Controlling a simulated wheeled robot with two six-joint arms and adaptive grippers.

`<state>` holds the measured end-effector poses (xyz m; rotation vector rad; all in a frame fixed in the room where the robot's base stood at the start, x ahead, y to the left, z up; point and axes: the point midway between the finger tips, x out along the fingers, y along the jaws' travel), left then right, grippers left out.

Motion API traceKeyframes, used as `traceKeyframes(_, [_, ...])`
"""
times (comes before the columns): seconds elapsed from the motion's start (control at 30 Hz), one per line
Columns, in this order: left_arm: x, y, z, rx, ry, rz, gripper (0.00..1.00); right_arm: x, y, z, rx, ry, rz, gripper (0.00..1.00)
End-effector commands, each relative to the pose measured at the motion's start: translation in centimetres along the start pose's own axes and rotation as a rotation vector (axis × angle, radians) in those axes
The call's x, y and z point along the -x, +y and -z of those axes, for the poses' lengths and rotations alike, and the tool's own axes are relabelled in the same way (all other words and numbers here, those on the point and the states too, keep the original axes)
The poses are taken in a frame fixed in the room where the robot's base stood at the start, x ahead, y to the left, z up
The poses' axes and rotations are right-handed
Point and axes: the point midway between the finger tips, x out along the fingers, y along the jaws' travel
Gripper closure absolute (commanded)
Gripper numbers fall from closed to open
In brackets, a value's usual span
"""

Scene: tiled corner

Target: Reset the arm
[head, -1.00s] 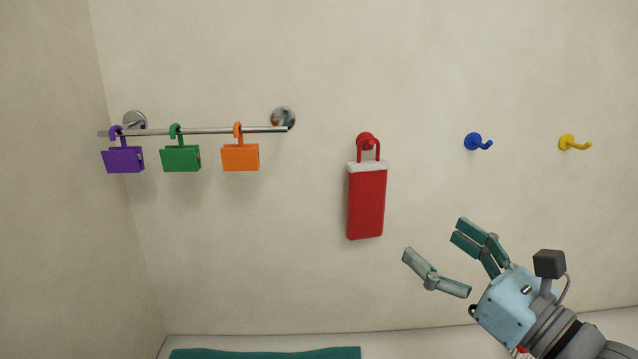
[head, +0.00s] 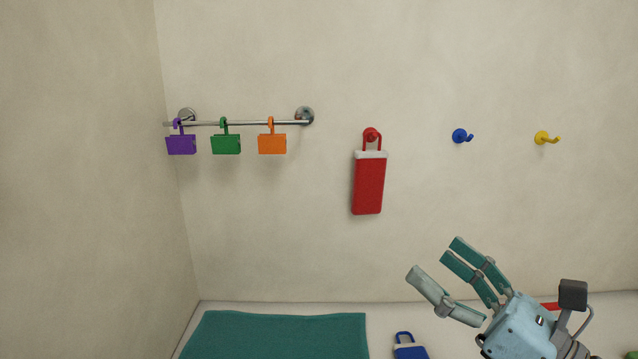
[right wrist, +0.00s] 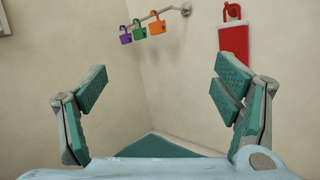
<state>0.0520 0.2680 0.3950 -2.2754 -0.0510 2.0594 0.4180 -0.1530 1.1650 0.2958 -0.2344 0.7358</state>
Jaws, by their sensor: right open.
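My right gripper (head: 440,268) is open and empty at the lower right of the head view, in front of the wall. Its spread fingers also show in the right wrist view (right wrist: 158,92), with nothing between them. A red bag with a white top band (head: 369,184) hangs by its loop from a red hook (head: 370,134), up and left of the gripper and apart from it. The bag shows at the upper right of the right wrist view (right wrist: 234,40). My left gripper is not in view.
A metal rail (head: 245,123) holds purple (head: 181,145), green (head: 226,145) and orange (head: 272,144) clip-like pieces. Blue (head: 460,136) and yellow (head: 543,138) hooks are empty. A teal mat (head: 275,335) and a blue bag (head: 409,351) lie on the floor. A red thing (head: 550,306) is partly hidden behind my gripper.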

Motion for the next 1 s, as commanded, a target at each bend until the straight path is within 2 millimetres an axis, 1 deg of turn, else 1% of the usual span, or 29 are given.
traceKeyframes(0.13, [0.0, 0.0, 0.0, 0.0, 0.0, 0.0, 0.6, 0.8, 2.2, -0.9, -0.196, -0.112, -0.101, 0.17])
traceKeyframes(0.2, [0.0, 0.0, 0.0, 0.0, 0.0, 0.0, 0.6, 1.4, 2.9, -1.9, -0.322, -0.194, -0.143, 0.17])
traceKeyframes(0.27, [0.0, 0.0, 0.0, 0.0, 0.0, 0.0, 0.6, 2.3, 2.9, -3.0, -0.461, -0.287, -0.17, 0.17])
traceKeyframes(0.33, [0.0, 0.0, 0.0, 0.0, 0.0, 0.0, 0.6, 3.8, 1.9, -4.4, -0.658, -0.423, -0.177, 0.17])
traceKeyframes(0.37, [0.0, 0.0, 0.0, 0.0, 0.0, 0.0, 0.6, 4.6, 0.9, -4.8, -0.753, -0.492, -0.167, 0.17])
traceKeyframes(0.4, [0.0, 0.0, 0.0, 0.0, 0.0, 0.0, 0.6, 5.8, -0.8, -5.0, -0.879, -0.587, -0.139, 0.17])
traceKeyframes(0.43, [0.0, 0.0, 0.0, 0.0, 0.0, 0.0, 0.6, 6.8, -2.3, -4.8, -0.967, -0.653, -0.11, 0.17])
traceKeyframes(0.47, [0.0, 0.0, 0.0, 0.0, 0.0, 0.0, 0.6, 7.8, -3.8, -4.4, -1.051, -0.718, -0.074, 0.17])
traceKeyframes(0.5, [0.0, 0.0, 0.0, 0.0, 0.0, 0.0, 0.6, 9.2, -6.0, -3.5, -1.159, -0.802, -0.012, 0.17])
traceKeyframes(0.57, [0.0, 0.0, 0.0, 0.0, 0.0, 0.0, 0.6, 11.7, -9.2, -1.1, -1.319, -0.927, 0.107, 0.17])
traceKeyframes(0.6, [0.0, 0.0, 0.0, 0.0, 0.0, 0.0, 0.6, 13.5, -11.3, 1.2, -1.425, -1.009, 0.211, 0.17])
traceKeyframes(0.63, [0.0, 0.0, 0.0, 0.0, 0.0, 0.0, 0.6, 15.0, -12.7, 3.4, -1.505, -1.07, 0.302, 0.17])
traceKeyframes(0.67, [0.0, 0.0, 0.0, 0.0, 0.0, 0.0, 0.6, 16.7, -13.9, 5.9, -1.584, -1.128, 0.405, 0.17])
traceKeyframes(0.7, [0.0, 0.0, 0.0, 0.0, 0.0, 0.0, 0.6, 18.9, -15.0, 9.5, -1.681, -1.197, 0.554, 0.17])
traceKeyframes(0.73, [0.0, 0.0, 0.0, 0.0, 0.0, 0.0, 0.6, 20.5, -15.3, 12.4, -1.747, -1.239, 0.671, 0.17])
traceKeyframes(0.77, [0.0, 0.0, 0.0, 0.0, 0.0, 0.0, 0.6, 22.0, -15.3, 15.1, -1.804, -1.272, 0.785, 0.17])
traceKeyframes(0.8, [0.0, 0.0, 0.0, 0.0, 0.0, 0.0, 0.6, 23.8, -14.9, 18.4, -1.869, -1.303, 0.934, 0.17])
traceKeyframes(0.87, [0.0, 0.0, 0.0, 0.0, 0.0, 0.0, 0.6, 26.2, -13.5, 22.9, -1.947, -1.329, 1.143, 0.17])
traceKeyframes(0.9, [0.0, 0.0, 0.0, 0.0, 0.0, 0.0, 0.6, 27.7, -12.3, 25.4, -1.988, -1.335, 1.274, 0.17])
traceKeyframes(0.97, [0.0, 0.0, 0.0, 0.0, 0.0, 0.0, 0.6, 29.6, -10.1, 28.8, -2.037, -1.329, 1.463, 0.17])
traceKeyframes(1.0, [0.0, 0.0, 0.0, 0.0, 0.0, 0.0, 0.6, 30.7, -8.4, 30.7, -2.064, -1.317, 1.583, 0.17])
